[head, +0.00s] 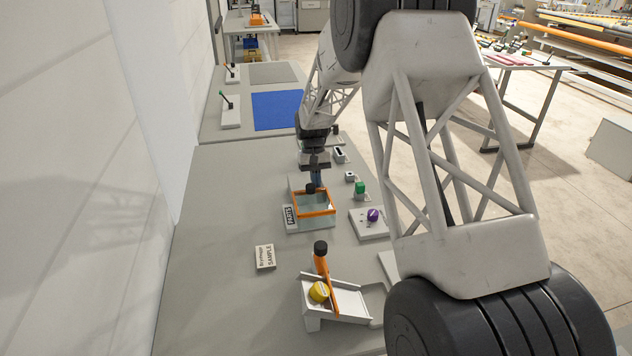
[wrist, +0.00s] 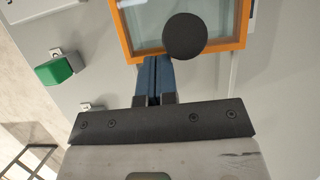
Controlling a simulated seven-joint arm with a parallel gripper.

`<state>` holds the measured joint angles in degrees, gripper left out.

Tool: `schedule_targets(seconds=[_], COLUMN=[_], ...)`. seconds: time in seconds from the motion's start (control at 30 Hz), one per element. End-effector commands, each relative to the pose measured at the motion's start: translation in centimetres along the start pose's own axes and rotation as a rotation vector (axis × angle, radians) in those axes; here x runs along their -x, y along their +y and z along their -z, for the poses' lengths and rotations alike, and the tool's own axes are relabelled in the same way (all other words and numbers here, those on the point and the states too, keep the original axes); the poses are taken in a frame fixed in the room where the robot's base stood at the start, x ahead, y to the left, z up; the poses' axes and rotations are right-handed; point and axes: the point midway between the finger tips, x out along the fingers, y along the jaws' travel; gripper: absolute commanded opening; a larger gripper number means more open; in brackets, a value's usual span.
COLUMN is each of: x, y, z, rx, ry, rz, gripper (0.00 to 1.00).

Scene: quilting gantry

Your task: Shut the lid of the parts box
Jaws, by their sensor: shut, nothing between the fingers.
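The parts box (head: 312,225) is a pale see-through box with a "PARTS" label on its left side, standing on the grey bench. Its lid (head: 316,215) has an orange frame around a clear pane and spans the top of the box. I cannot tell whether it lies fully flat. A round black knob (head: 310,188) shows at the lid's far edge. In the wrist view the lid (wrist: 240,42) and knob (wrist: 185,36) are close ahead. My gripper (wrist: 154,62) is shut and empty, its blue fingertips at the orange frame; contact is unclear. In the head view my gripper (head: 317,184) is just behind the box.
A purple knob (head: 373,215) on a white base and a green button (head: 360,187) stand right of the box. A sample card (head: 265,257) lies front left. A white ramp (head: 335,300) with a yellow disc and orange lever is nearer. The left bench is clear.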

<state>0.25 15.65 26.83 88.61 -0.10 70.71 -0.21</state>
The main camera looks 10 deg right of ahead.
Motion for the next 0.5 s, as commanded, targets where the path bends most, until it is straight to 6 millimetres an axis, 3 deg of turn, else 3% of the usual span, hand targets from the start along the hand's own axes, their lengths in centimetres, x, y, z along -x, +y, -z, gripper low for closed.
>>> schedule_targets(seconds=[0.37,0.5], x=[0.9,2.2], y=[0.0,0.0], z=[2.5,3.6], rx=[0.0,0.0], ry=[0.0,0.003], rz=[0.0,0.0], gripper=[0.0,0.0])
